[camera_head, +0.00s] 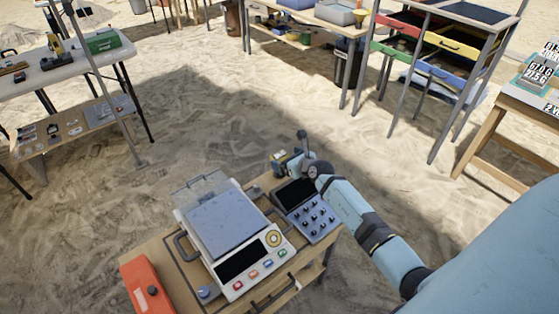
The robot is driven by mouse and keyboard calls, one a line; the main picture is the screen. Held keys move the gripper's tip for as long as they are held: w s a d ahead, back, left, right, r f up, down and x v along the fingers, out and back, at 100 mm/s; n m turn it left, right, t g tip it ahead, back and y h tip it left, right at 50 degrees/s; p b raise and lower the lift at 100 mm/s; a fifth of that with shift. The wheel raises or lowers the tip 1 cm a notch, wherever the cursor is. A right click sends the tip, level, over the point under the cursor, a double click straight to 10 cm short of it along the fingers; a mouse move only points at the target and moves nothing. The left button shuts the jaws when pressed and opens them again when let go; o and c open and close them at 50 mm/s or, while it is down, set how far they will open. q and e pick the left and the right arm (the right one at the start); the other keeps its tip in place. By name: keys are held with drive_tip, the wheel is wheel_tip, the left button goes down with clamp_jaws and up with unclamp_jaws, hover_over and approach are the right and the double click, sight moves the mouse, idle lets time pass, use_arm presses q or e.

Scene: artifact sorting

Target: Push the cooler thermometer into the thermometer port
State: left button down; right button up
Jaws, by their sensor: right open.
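I cannot make out the cooler thermometer or the thermometer port for certain in this view. My right arm reaches in from the lower right, and its gripper (291,163) is at the far right corner of the small wooden cart (150,259), just beyond a dark panel. The gripper is open, but its fingertips are small and partly hidden by my wrist. A small yellowish and dark item (279,157) shows by the fingers; I cannot tell whether it is part of the gripper. My left gripper is not in view.
A folding table (75,65), a drawer rack (455,42) and another table (520,92) stand around. Sandy ground between is open.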

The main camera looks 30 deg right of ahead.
sight(282, 157)
drive_tip(key=x, duration=0.1)
drive_tip(key=b+x, duration=0.1)
drive_tip(key=x, duration=0.1)
drive_tip(key=b+x, duration=0.1)
drive_tip(key=shift+w+d+f, duration=0.25)
drive_tip(key=shift+f, duration=0.3)
drive_tip(key=shift+w+f, duration=0.15)
drive_tip(key=shift+w, duration=0.3)
drive_tip(key=c, duration=1)
